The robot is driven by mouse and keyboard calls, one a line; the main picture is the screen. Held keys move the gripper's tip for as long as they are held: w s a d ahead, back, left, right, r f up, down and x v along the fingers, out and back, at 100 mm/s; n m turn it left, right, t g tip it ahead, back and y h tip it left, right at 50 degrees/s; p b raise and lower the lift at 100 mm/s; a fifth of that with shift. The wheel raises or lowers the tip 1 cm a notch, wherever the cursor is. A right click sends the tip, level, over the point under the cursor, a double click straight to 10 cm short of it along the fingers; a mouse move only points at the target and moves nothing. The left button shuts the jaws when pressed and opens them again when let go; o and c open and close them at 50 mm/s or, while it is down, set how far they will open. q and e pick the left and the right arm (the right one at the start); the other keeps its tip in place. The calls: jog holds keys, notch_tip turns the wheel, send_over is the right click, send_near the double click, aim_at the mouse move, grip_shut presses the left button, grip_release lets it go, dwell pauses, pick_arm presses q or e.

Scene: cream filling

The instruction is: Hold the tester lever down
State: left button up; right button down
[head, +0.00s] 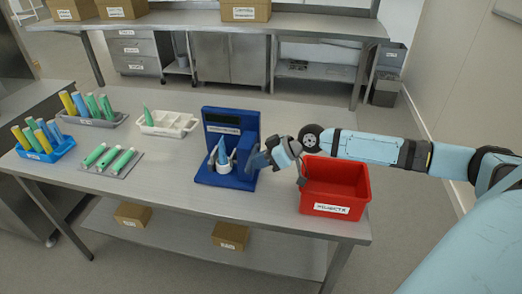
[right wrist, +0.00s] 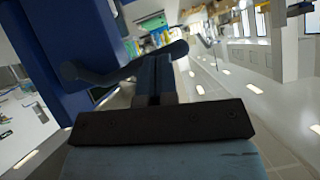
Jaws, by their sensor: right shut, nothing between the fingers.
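The blue tester (head: 230,122) stands on the table with a dark display on its upright back. A blue-tipped tube (head: 222,152) stands point-up in a white holder on its base. My right gripper (head: 257,160) is at the tester's right side, shut and empty. In the right wrist view, the closed fingers (right wrist: 155,80) point at the dark grey lever (right wrist: 105,76), which crosses at their tips beside the blue tester body (right wrist: 62,55). I cannot tell whether they touch it or how far down it is. My left gripper is not in view.
A red bin (head: 335,187) stands just right of the tester, under my right arm. A white tray (head: 168,131) with a green tube is behind left. A blue rack (head: 47,154), a grey rack (head: 93,121) and a flat grey tray (head: 111,171) hold tubes at left.

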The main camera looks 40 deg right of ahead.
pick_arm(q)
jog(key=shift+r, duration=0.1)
pick_arm(e)
jog(key=shift+r, duration=0.1)
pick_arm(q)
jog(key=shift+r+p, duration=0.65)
pick_arm(e)
jog(key=shift+r, duration=0.75)
